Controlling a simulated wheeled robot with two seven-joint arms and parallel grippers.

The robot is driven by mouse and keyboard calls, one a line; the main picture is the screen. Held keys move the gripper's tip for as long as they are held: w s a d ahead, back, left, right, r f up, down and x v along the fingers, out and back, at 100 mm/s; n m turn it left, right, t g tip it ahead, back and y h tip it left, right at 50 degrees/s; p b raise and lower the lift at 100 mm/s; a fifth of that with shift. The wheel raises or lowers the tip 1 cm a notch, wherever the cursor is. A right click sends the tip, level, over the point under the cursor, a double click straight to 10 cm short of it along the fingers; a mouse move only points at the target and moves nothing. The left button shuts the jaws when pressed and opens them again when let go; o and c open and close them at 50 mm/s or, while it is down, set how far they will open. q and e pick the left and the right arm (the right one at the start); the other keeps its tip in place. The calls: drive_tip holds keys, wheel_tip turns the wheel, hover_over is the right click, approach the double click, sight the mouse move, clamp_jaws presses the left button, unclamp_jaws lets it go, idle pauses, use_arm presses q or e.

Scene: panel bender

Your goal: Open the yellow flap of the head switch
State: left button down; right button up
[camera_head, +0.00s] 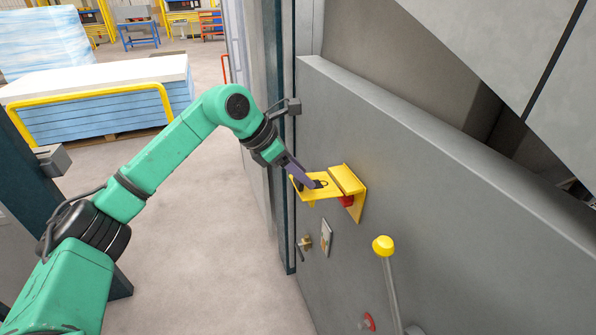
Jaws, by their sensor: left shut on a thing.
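The head switch is a yellow box (355,208) on the grey machine panel, with a red part (346,201) showing under its top. Its yellow flap (325,192) stands out to the left from the box, roughly level. My left gripper (318,184) reaches in from the upper left, its dark fingers at the flap's top side. It is shut on the flap; the fingertips are small and the exact grip is hard to see. My right gripper is not in view.
A lever with a yellow knob (383,245) sticks out below right of the switch. A key switch (305,243), a small plate (326,238) and a red button (369,321) are on the grey panel (450,220). Open floor (200,240) lies left.

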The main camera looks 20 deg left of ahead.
use_arm(q)
drive_tip(key=shift+f, duration=0.25)
drive_tip(key=shift+c, duration=1.2)
unclamp_jaws()
drive_tip(key=shift+d, duration=0.1)
drive_tip(key=shift+w+d, duration=0.15)
drive_tip(key=shift+w, duration=0.05)
drive_tip(key=shift+s+a+r+b, duration=0.2)
drive_tip(key=shift+a+r+b, duration=0.1)
drive_tip(key=b+v, duration=0.3)
drive_tip(key=v, duration=1)
drive_tip(key=shift+r+b, duration=0.3)
drive_tip(key=shift+r, duration=0.05)
